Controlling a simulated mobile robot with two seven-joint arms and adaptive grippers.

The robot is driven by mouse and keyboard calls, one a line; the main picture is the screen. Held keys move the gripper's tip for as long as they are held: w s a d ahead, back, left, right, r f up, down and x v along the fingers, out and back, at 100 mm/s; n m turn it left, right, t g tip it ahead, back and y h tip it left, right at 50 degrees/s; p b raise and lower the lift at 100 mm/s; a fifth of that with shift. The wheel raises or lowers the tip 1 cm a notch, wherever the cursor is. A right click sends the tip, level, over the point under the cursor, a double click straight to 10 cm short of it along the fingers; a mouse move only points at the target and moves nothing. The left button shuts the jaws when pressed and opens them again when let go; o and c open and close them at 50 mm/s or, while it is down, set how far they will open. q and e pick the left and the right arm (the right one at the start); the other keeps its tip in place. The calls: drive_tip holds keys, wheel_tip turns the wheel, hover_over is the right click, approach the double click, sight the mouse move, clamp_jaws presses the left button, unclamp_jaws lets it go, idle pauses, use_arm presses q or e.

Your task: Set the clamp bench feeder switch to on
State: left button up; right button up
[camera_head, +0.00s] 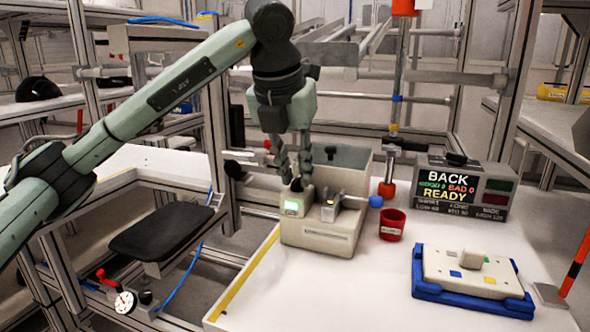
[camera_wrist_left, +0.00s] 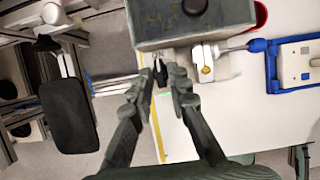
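My left gripper (camera_head: 295,176) points down right over this knob. In the left wrist view its fingertips (camera_wrist_left: 160,72) are partly apart, with the small black piece between them; whether they touch it is not clear. My right gripper is in neither view.
A clamp with a blue-ended handle (camera_head: 376,201) sits on the feeder's right. A red cup (camera_head: 392,224), a blue tray (camera_head: 470,297) holding a cream block, and a display (camera_head: 463,188) reading READY stand to the right. The front middle bench is clear.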

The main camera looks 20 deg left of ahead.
use_arm(q)
drive_tip(key=v, duration=1.2)
idle(0.4)
